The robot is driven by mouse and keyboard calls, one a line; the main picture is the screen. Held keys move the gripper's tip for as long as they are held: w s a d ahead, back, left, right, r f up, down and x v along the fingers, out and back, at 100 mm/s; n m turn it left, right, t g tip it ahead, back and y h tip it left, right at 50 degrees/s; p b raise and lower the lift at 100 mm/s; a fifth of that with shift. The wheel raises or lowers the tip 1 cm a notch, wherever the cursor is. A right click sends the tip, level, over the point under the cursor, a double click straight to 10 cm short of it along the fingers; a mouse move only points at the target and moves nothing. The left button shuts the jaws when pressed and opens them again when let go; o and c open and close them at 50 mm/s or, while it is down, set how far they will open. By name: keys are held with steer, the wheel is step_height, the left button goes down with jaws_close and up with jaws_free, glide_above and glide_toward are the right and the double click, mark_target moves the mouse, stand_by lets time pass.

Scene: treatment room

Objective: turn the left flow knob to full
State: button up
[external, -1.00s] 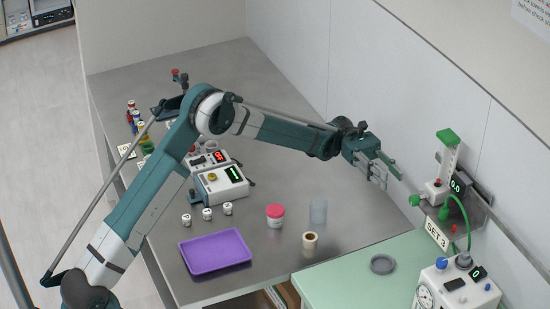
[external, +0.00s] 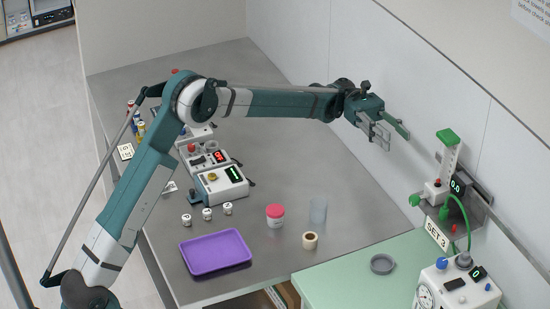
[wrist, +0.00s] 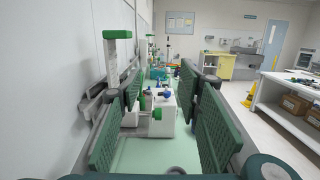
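The wall flow unit (external: 437,190) is at the right in the external view, with a clear upright tube, a green top and a small display that seems to read 0.0. A green knob (external: 414,200) sticks out at its lower left, and another green knob (external: 443,214) is lower right of it. I cannot tell for certain which is the left flow knob. My gripper (external: 388,136) is up and left of the unit, apart from it. In the wrist view my gripper (wrist: 160,100) is open and empty, its green ribbed pads wide apart.
A white machine (external: 455,285) with a gauge and blue knob stands on the green top (external: 340,278), below a SET sign (external: 437,236). A grey ring (external: 382,264) lies there. A purple tray (external: 215,250), red-lidded jar (external: 275,216) and tape roll (external: 310,241) are on the grey table.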

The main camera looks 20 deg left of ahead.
step_height(320, 180, up, 13)
steer(key=s+d+m+t+h, duration=0.1)
steer(key=s+d+m+t, duration=0.1)
steer(key=d, duration=0.3)
steer(key=s+d+r+m+t+h, duration=0.1)
steer(key=s+d+m+t+h, duration=0.1)
steer(key=d+t, duration=0.3)
steer(key=s+d+r+m+t+h+p, duration=0.1)
steer(key=s+d+m+t+h, duration=0.1)
steer(key=d, duration=0.4)
steer(key=shift+s+d+r+m+t, duration=0.1)
steer(key=shift+s+d+m+t, duration=0.25)
steer(key=shift+s+t, duration=0.35)
steer(key=s+a+f+m+t+y+p, duration=0.1)
steer(key=s+a+m+t+y, duration=0.2)
steer(key=s+a+m+t, duration=0.35)
steer(key=s+a+f+m+t+y+p, duration=0.1)
steer(key=s+a+f+m+t+y, duration=0.15)
steer(key=a+m+t, duration=0.4)
step_height(320, 180, down, 26)
steer(key=n+t, duration=0.1)
steer(key=t, duration=0.1)
steer(key=shift+s+a+r+n+t, duration=0.15)
steer(key=shift+s+r+n+t, duration=0.1)
steer(key=shift+n+t, duration=0.15)
